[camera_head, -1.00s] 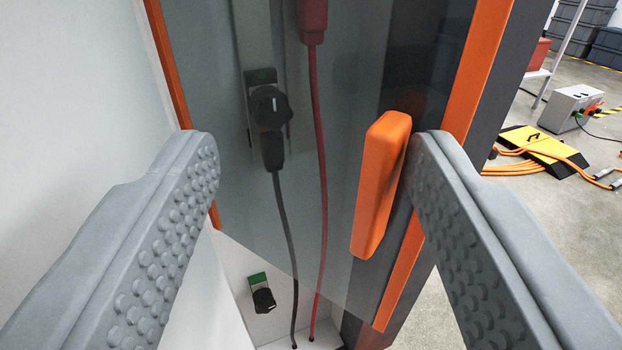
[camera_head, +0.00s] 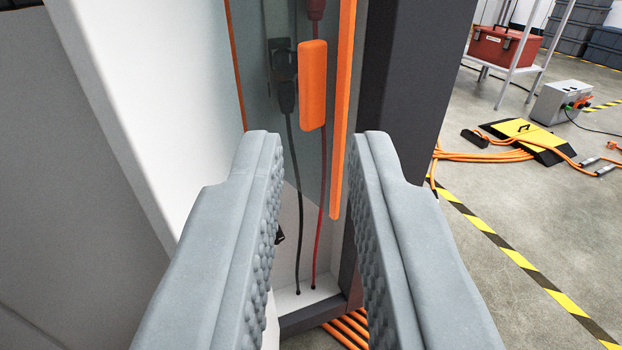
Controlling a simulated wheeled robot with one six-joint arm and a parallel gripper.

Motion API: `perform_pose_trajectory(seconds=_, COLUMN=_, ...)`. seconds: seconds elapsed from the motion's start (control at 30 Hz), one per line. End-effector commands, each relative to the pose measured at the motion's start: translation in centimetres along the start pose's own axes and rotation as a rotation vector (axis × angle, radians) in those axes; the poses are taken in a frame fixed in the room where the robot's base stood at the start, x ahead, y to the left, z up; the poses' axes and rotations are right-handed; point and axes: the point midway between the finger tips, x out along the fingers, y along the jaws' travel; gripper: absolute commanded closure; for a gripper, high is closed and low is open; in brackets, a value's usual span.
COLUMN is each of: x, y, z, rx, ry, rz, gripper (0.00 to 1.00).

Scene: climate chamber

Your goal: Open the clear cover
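The clear cover (camera_head: 268,25) is a see-through panel with orange edge strips, upright at the front of a narrow cabinet. I cannot tell whether it sits fully against the frame. Its orange bar handle (camera_head: 312,85) stands out near the right strip. My gripper (camera_head: 315,145) is open, with its two grey, studded fingers pointing towards the cabinet. The handle shows above and beyond the fingertips, lined up with the gap between them. Nothing is held between the fingers.
A black plug and a red connector (camera_head: 315,10), with cables, show behind the cover. A white wall (camera_head: 110,110) is close on the left. A dark cabinet post (camera_head: 400,100) stands on the right. Orange cables and a yellow cable ramp (camera_head: 525,140) lie on the floor.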

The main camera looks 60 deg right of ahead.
Motion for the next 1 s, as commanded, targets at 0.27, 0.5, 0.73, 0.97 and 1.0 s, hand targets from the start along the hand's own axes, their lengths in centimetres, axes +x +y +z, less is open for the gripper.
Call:
perform_pose_trajectory(seconds=0.27, x=-3.7, y=0.0, z=0.1, rx=-0.001, ry=-0.001, rz=-0.001, gripper=0.82)
perform_pose_trajectory(seconds=0.5, x=-4.3, y=0.0, z=0.0, rx=-0.001, ry=0.0, rz=0.001, gripper=0.82)
perform_pose_trajectory(seconds=0.73, x=-4.3, y=0.0, z=0.0, rx=-0.001, ry=0.0, rz=0.001, gripper=0.94)
perform_pose_trajectory(seconds=0.97, x=-4.0, y=-0.1, z=-0.2, rx=0.009, ry=-0.004, rz=-0.011, gripper=1.0)
perform_pose_trajectory(seconds=1.0, x=-3.6, y=-0.2, z=-0.6, rx=0.019, ry=-0.008, rz=-0.023, gripper=1.0)
